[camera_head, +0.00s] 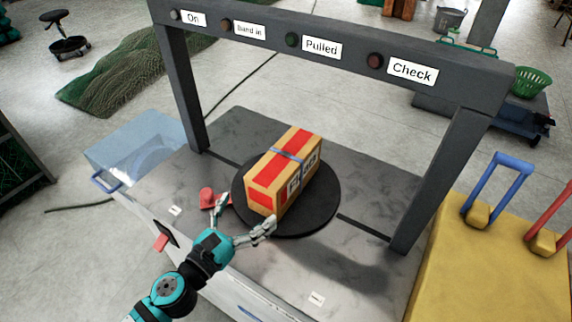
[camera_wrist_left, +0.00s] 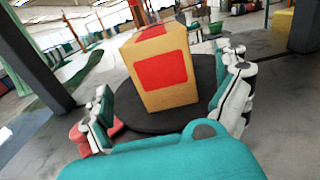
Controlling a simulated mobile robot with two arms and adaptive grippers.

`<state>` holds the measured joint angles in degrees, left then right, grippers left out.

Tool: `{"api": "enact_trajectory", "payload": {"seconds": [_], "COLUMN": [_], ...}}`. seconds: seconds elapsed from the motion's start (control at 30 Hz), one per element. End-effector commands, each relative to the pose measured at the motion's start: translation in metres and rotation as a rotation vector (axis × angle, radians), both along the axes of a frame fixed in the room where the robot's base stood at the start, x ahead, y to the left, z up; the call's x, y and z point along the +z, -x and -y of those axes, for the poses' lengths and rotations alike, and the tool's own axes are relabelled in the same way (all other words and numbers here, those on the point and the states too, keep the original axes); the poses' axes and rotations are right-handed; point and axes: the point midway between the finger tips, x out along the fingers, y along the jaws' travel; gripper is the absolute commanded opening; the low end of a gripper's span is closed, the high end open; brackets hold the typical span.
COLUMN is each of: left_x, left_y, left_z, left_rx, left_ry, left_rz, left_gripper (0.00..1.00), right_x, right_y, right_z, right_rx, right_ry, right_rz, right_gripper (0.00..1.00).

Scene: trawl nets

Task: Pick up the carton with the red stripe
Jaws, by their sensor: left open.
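The carton (camera_head: 285,170) is tan cardboard with a red stripe over its top and side and a blue band across it. It stands on a round black turntable (camera_head: 322,208) under the grey frame. In the left wrist view the carton (camera_wrist_left: 161,72) stands upright ahead, between the fingers. My left gripper (camera_head: 244,220) is open at the carton's near end, one finger to each side. The left wrist view also shows the open fingers (camera_wrist_left: 168,108), with no clear contact on the carton. My right gripper is not in view.
A grey frame (camera_head: 335,44) with labelled lamps arches over the bench (camera_head: 250,128). A red object (camera_head: 207,197) lies beside the turntable, close to my left gripper. A yellow block (camera_head: 490,270) with blue and red handles stands at the right. A clear bin (camera_head: 135,148) is at the left.

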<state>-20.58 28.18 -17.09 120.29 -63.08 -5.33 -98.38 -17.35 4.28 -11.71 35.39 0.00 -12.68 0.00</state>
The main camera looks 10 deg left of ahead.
Motion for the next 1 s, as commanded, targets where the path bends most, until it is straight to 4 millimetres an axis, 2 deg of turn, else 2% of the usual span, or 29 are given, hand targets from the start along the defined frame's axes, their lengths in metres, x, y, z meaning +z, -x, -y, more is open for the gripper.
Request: {"api": "enact_trajectory", "payload": {"seconds": [0.1, 0.33, 0.63, 0.93, 1.0], "left_x": [0.002, 0.001, -0.002, -0.004, -0.004], "left_y": [-0.017, -0.031, -0.07, -0.074, -0.074], "left_z": [0.007, 0.012, 0.026, 0.028, 0.028], "left_rx": [0.001, 0.001, 0.0, -0.001, -0.001], "left_ry": [0.0, 0.002, 0.002, 0.001, 0.001], "left_rz": [0.001, 0.0, 0.0, -0.001, -0.001], "left_gripper": [1.0, 1.0, 1.0, 1.0, 0.92], "right_x": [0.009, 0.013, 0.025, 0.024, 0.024], "right_y": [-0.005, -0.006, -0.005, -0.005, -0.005], "right_z": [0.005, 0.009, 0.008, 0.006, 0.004], "right_rx": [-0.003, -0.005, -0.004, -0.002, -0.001], "right_ry": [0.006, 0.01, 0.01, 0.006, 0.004], "right_rz": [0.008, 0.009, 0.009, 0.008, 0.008], "right_gripper": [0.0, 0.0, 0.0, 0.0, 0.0]}}
